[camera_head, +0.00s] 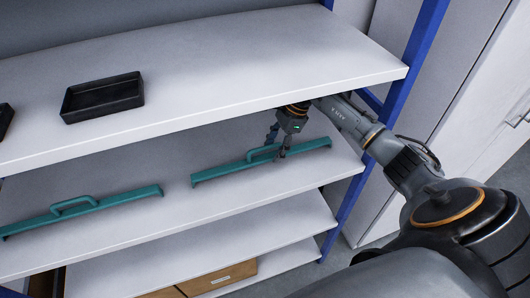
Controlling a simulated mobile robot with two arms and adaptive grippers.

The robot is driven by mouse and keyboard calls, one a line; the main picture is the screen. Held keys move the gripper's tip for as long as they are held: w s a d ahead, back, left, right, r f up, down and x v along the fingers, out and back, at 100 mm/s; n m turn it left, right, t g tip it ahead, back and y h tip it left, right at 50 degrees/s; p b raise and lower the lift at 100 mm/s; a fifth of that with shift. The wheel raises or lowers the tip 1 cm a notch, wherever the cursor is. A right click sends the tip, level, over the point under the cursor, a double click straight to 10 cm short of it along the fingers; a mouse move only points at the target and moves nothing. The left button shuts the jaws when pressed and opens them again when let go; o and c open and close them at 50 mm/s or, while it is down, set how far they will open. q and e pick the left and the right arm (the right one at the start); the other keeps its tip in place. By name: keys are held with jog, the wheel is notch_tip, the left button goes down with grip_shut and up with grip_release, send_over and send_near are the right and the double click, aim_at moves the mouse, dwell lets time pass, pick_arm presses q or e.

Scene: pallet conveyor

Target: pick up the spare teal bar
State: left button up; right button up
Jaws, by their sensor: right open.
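Two teal bars with raised handles lie on the second shelf. One teal bar (230,172) is at the right, and the other teal bar (110,201) is at the left, with a gap between them. My right gripper (281,155) reaches in from the right under the top shelf, at the right teal bar, close to the right end of its handle. It is open. Whether its fingers touch the bar or the handle, I cannot tell. My left gripper is not in view.
The white top shelf (230,60) overhangs the bars and carries a black tray (103,97). A blue upright (412,60) stands at the right, close to my arm. Brown boxes (217,278) sit on a lower shelf. A white cabinet (490,110) stands at the right.

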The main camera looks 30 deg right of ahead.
aim_at(260, 158)
jog(key=shift+w+a+r+p, duration=0.1)
jog(key=shift+a+r+p, duration=0.05)
jog(key=shift+a+p, duration=0.45)
jog(key=shift+w+a+r+p, duration=0.1)
jog(key=shift+a+p, duration=0.25)
jog(key=shift+a, duration=0.3)
jog(key=f, duration=0.1)
jog(key=a, duration=0.1)
jog(key=a+f+p, duration=0.1)
jog(key=shift+w+f, duration=0.25)
jog(key=shift+f, duration=0.35)
jog(key=shift+d+f, duration=0.1)
jog(key=shift+c, duration=0.8)
jog(key=shift+w, duration=0.1)
grip_shut()
